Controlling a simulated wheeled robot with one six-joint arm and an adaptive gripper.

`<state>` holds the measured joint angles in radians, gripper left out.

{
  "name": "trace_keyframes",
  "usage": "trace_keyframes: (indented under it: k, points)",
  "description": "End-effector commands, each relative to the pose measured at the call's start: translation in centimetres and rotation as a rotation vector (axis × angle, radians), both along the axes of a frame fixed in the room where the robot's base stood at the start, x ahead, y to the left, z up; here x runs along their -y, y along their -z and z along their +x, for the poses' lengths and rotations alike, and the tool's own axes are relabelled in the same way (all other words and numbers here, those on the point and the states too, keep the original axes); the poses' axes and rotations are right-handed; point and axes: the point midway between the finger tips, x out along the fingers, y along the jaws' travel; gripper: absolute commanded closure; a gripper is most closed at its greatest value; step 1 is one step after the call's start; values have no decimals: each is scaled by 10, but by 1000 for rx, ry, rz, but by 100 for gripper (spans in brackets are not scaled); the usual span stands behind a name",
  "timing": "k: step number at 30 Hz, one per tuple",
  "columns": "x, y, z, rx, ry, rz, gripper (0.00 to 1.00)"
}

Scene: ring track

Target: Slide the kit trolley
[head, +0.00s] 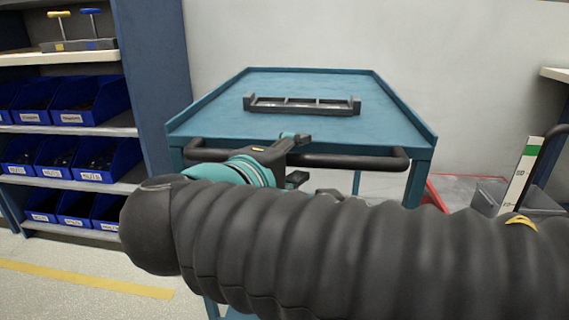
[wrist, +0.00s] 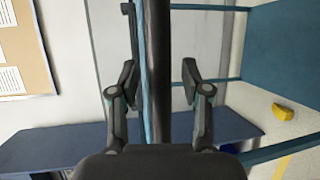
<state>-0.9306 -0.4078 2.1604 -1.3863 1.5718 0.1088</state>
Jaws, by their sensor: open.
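The kit trolley (head: 225,115) is blue with a rimmed top and stands in front of me. A dark kit holder (head: 302,105) lies on its top. The trolley's black handle bar (head: 345,161) runs along its near side. My gripper (head: 294,160) is at the middle of that bar, one finger above it and one below. In the wrist view the handle bar (wrist: 157,70) passes between the two fingers of my gripper (wrist: 158,82). The fingers are open, with gaps to the bar on both sides. My black arm hides the trolley's lower part in the head view.
A shelf rack (head: 145,60) with several blue bins (head: 90,100) stands close on the left. A pale wall (head: 300,35) is behind the trolley. Grey bins (head: 490,197) and a red edge (head: 433,196) are at the right. A yellow line (head: 90,279) crosses the floor at left.

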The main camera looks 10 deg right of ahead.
Motion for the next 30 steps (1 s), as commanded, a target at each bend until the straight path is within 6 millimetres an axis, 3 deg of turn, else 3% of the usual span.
trace_keyframes:
  k: [30]
  points:
    - [-71, -20, -88, 0, -4, 0, 52]
